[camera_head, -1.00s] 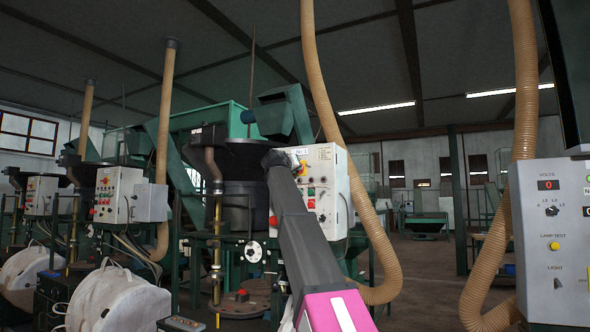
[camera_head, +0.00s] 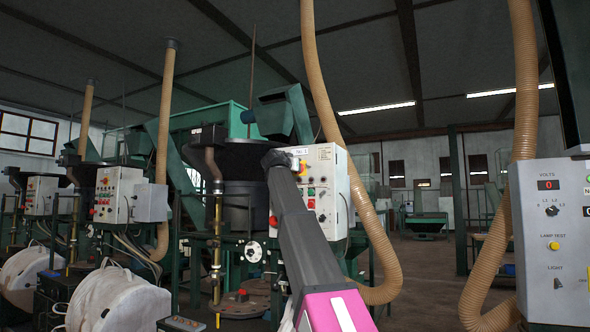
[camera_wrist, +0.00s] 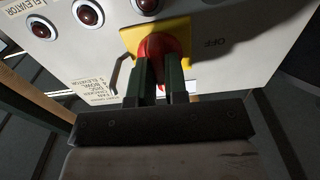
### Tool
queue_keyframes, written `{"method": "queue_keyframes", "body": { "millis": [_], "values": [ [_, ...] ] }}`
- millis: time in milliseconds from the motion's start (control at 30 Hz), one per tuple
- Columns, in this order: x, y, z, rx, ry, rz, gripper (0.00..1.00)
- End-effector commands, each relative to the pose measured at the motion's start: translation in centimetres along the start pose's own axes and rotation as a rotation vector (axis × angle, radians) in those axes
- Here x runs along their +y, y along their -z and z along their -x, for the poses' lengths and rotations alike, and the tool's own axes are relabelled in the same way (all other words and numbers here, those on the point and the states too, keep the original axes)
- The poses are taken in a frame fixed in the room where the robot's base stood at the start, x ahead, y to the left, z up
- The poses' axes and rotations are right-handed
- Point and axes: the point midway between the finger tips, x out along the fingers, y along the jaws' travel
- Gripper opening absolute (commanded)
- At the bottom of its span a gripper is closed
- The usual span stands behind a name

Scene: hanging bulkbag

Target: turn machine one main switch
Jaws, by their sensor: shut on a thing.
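The main switch is a red knob (camera_wrist: 163,46) on a yellow plate (camera_wrist: 128,36), set in the light control box face (camera_wrist: 218,60). In the wrist view my gripper (camera_wrist: 160,70) has its two dark green fingers around the knob, shut on it. The word OFF shows on the panel to the right of the knob. In the head view the control box (camera_head: 328,170) stands in the middle, and my arm reaches up to its upper left. The switch is mostly hidden there behind my arm.
Dark red indicator lamps (camera_wrist: 88,13) sit left of the switch. In the head view a tan hose (camera_head: 378,245) hangs right of the box. A grey panel (camera_head: 552,240) stands at the far right. Similar machines with control boxes (camera_head: 120,195) stand at the left.

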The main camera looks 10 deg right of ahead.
Motion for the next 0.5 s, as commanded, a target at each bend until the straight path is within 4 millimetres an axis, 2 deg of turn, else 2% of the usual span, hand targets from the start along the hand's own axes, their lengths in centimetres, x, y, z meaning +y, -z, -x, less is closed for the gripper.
{"method": "queue_keyframes", "body": {
  "millis": [233, 267, 300, 333, 500],
  "values": [
    [0.02, -0.08, 0.04, -0.002, 0.001, -0.004, 0.0],
    [0.02, -0.08, 0.04, -0.002, 0.0, -0.004, 0.23],
    [0.02, -0.08, 0.04, -0.002, 0.0, -0.003, 0.37],
    [0.02, -0.07, 0.04, -0.001, 0.0, -0.003, 0.39],
    [0.01, -0.04, 0.02, -0.001, 0.0, -0.002, 0.39]
  ]
}}
